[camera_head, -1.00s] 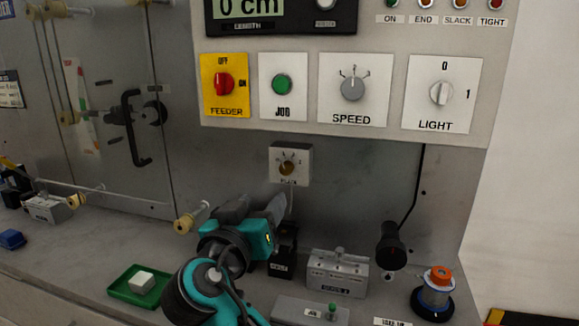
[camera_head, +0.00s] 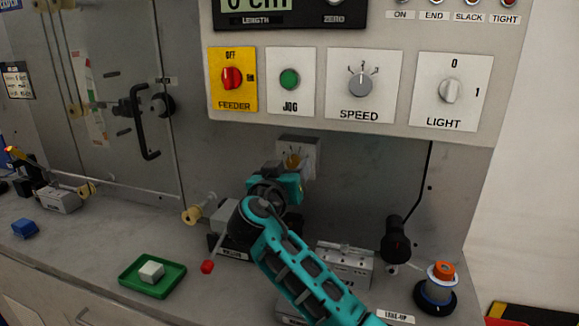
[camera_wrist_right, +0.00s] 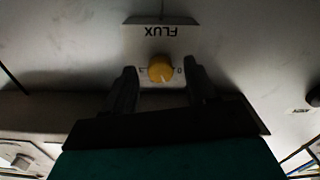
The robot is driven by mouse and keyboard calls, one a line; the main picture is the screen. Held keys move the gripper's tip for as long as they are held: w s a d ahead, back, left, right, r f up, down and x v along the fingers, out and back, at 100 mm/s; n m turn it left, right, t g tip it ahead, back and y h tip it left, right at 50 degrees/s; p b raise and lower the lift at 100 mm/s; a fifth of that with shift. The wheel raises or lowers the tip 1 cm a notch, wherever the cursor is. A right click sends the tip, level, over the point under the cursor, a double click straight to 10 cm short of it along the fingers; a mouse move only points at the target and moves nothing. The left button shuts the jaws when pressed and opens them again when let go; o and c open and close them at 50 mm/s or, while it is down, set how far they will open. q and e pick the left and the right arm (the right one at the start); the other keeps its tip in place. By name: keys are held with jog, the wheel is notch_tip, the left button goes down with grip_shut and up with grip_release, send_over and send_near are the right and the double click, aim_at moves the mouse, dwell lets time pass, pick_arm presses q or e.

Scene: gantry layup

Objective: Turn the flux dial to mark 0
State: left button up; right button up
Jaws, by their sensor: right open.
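The flux dial (camera_head: 293,160) is a round brass-coloured knob on a small white plate below the control panel, partly hidden by my right gripper (camera_head: 291,178) in the head view. In the right wrist view the knob (camera_wrist_right: 160,70) shows upside down under the word FLUX, with a pale pointer line on it and a 0 at its right. My right gripper (camera_wrist_right: 160,84) is open, with one finger on each side of the knob. I cannot tell whether either finger touches it. My left gripper is not in view.
The control panel (camera_head: 400,125) with feeder, jog, speed and light controls overhangs the dial. A green tray (camera_head: 135,280) with a white block, a grey box (camera_head: 345,262), a black lamp (camera_head: 395,240) and a spool (camera_head: 439,285) stand on the bench around my arm.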

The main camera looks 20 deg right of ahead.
jog(key=c, duration=1.1)
jog(key=shift+o, duration=0.2)
